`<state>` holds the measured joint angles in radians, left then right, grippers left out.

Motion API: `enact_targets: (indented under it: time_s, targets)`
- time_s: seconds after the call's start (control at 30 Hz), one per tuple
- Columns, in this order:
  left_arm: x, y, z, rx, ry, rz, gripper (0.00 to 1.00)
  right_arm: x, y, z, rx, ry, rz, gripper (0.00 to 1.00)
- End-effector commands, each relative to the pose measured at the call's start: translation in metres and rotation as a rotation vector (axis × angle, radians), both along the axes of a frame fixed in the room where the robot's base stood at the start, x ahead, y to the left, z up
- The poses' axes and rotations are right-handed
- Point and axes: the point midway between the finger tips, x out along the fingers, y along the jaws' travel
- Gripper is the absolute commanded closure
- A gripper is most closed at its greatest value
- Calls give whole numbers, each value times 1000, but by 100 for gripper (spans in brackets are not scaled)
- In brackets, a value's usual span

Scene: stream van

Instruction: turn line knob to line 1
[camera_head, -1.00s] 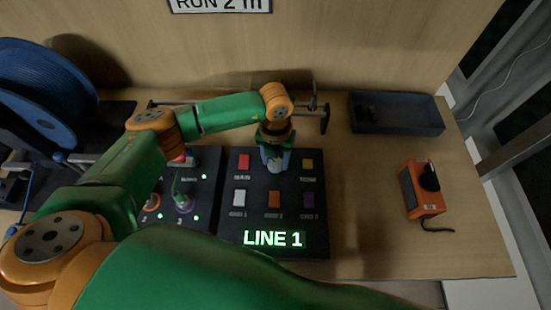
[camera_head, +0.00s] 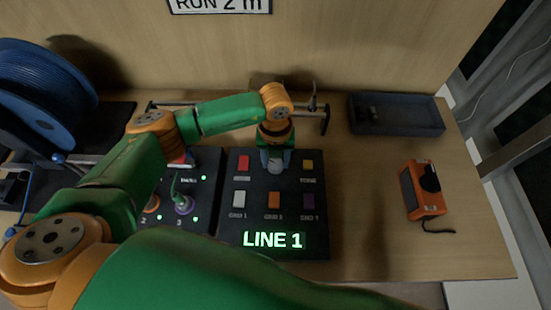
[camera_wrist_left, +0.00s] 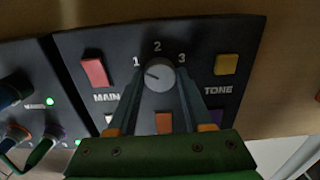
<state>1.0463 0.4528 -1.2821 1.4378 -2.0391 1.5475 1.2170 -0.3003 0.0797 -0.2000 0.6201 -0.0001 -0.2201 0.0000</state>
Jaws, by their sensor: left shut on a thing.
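The grey round line knob (camera_wrist_left: 160,76) sits on the dark panel (camera_wrist_left: 75,50) below the printed numbers 1, 2 and 3. A thin dark mark on the knob points to the left, roughly toward the 1 side. My left gripper (camera_wrist_left: 160,82) reaches down over the panel and is shut on the knob, one finger on each side. In the head view the knob (camera_head: 275,167) shows just below the left gripper (camera_head: 275,160). The lit display (camera_head: 273,240) on the panel reads LINE 1. My right gripper is not in view.
Red (camera_head: 243,162), yellow (camera_head: 308,164), white, orange and purple buttons surround the knob. A second panel with plugs and cables (camera_head: 183,204) adjoins on the left. A blue cable reel (camera_head: 40,95) stands at far left. A dark tray (camera_head: 397,126) and orange device (camera_head: 424,190) lie right.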

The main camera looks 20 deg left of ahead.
Motion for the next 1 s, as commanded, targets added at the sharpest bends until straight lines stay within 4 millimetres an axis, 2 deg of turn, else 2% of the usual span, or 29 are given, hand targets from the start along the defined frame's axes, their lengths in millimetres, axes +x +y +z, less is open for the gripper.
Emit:
enact_targets:
  time_s: [0.07, 0.1, 0.17, 0.2, 0.5, 0.8, 1.0]
  targets:
    - [1, 0, 1, -1, -4, 1, 100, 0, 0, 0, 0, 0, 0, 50]
    - [1, 0, 1, -1, -4, 1, 38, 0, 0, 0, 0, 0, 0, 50]
    - [1, 0, 1, -1, -3, 1, 22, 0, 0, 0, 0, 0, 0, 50]
    - [1, 0, 1, 0, -3, 1, 20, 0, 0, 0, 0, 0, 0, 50]
    - [1, 0, 4, -1, -2, 0, 20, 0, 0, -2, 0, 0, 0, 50]
    - [2, 0, 60, -1, -6, 0, 20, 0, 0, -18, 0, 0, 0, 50]
    - [1, 0, 72, 0, -2, 1, 20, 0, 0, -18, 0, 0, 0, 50]
